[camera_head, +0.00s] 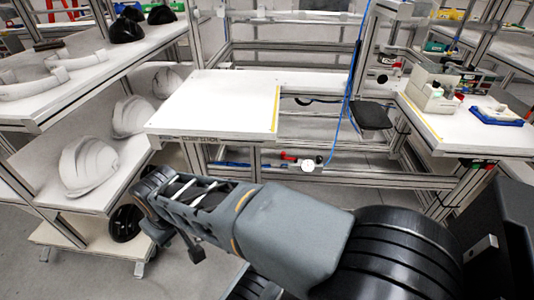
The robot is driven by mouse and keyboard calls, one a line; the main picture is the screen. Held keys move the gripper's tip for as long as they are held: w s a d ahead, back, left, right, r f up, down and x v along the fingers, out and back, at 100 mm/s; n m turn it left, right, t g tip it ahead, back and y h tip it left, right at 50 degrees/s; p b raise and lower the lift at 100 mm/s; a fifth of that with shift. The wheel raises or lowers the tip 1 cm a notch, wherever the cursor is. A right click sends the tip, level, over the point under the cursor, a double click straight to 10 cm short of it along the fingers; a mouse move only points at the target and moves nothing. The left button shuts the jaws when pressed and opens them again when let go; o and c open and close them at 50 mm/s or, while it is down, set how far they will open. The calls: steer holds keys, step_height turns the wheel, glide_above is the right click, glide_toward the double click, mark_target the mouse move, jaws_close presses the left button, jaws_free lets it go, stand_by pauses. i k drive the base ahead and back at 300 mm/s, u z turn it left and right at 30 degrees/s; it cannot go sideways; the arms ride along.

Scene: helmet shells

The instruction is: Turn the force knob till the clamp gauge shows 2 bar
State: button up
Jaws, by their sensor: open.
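A small round white-faced gauge (308,165) sits on the frame below the white worktable, near the middle of the view. Its needle and reading are too small to make out. A small red part (290,157) is just left of the gauge, with dark fittings around it; I cannot tell whether it is the force knob. My arm reaches across the foreground from the right to the lower left. My gripper (180,236) is at its far left end, open and well away from the gauge. My own wrist partly hides it.
The white worktable (210,105) stands above the gauge. A blue hose (347,100) hangs to its right. A shelf (90,190) with white helmet shells (88,166) is at the left, close to my wrist.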

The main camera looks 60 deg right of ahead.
mark_target(319, 159)
steer(key=u, duration=1.1)
steer(key=k, duration=1.6)
steer(key=z, duration=1.75)
steer(key=i, duration=1)
steer(key=u, duration=0.05)
